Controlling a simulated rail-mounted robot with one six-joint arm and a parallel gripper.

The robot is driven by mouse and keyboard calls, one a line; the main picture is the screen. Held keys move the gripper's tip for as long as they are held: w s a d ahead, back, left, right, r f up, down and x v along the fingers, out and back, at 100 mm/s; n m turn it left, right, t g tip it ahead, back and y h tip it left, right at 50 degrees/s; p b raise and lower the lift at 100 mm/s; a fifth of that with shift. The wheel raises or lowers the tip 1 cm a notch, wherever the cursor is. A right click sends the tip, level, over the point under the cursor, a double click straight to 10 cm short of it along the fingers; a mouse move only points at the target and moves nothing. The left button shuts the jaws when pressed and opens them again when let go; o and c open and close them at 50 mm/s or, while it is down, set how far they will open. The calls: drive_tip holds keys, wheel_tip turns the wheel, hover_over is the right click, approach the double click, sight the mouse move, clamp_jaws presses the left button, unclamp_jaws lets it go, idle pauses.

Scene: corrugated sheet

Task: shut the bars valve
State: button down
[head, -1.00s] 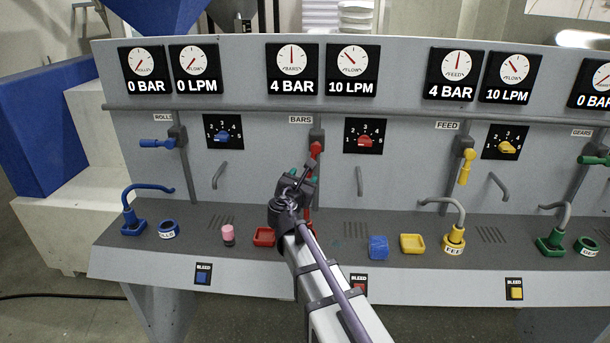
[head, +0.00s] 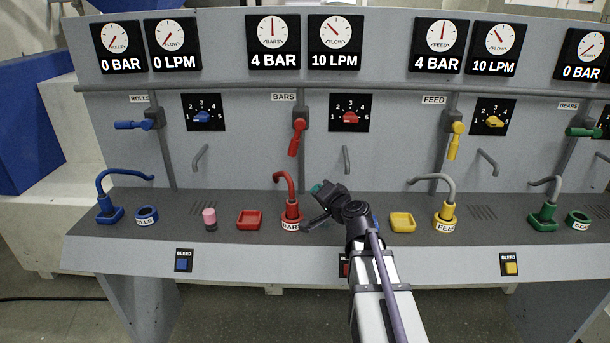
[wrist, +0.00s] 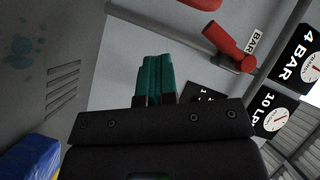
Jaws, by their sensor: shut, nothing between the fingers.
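The bars valve has a red handle (head: 298,137) on a dark pipe under the BARS label (head: 284,97). The handle hangs nearly straight down, tilted slightly left at its lower end. The bars gauges above read 4 BAR (head: 273,45) and 10 LPM (head: 335,45). My gripper (head: 318,187) is below and to the right of the handle, apart from it, over the console shelf. In the wrist view its teal fingers (wrist: 156,77) are together and empty, and the red handle (wrist: 230,45) shows beyond them at upper right.
A red hose spout (head: 287,190) on a BARS-labelled base stands just left of my gripper. A grey hook (head: 346,160) and a red dial (head: 350,117) are on the panel to the right. The blue rolls handle (head: 133,125) lies horizontal; the yellow feed handle (head: 455,140) hangs down.

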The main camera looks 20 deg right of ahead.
sight(295, 141)
drive_tip(key=s+d+r+m+t+y+b, duration=0.1)
drive_tip(key=s+d+r+m+t+b, duration=0.2)
drive_tip(key=m, duration=0.5)
drive_tip(key=w+a+r+p, duration=0.1)
drive_tip(key=w+a+p, duration=0.1)
drive_tip(key=w, duration=0.4)
drive_tip(key=w+a+p, duration=0.2)
drive_tip(key=w, duration=0.5)
drive_tip(key=shift+w+r, duration=0.15)
drive_tip(key=shift+r, duration=0.25)
